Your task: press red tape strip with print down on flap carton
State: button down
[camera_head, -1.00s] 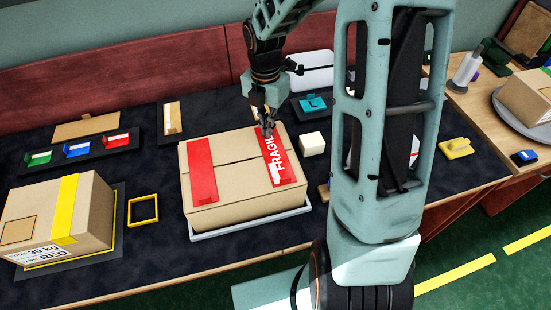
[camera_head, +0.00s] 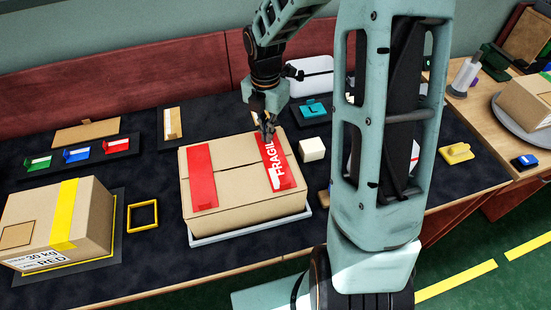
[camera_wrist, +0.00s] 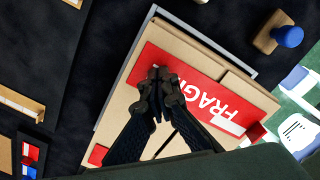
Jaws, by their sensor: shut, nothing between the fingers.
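The flap carton (camera_head: 232,192) stands closed on a light grey tray (camera_head: 250,227) in the middle of the table. A red tape strip with white "FRAGILE" print (camera_head: 280,178) lies across its right part and runs over the front edge. A plain red strip (camera_head: 202,175) lies across its left part. My gripper (camera_head: 268,136) is shut and empty, its tips at the far end of the printed strip. In the wrist view the shut fingertips (camera_wrist: 158,75) lie over the end of the printed strip (camera_wrist: 195,85). Whether they touch it I cannot tell.
A taped carton (camera_head: 95,215) stands at the left beside a yellow frame (camera_head: 142,214). A white block (camera_head: 312,149) stands close to the right of the flap carton. Red, blue and green dispensers (camera_head: 77,155) sit at the back left. My arm hides part of the table's right side.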

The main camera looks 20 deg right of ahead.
jog(key=shift+s+f, duration=0.45)
jog(key=shift+f, duration=0.25)
jog(key=shift+w+r+g+p, duration=0.2)
jog(key=shift+r+g+p, duration=0.1)
jog(key=shift+r+p, duration=0.7)
notch_tip(320, 180, up, 4)
jog(key=p, duration=0.4)
jog(key=shift+w+r, duration=0.1)
jog(key=shift+w, duration=0.05)
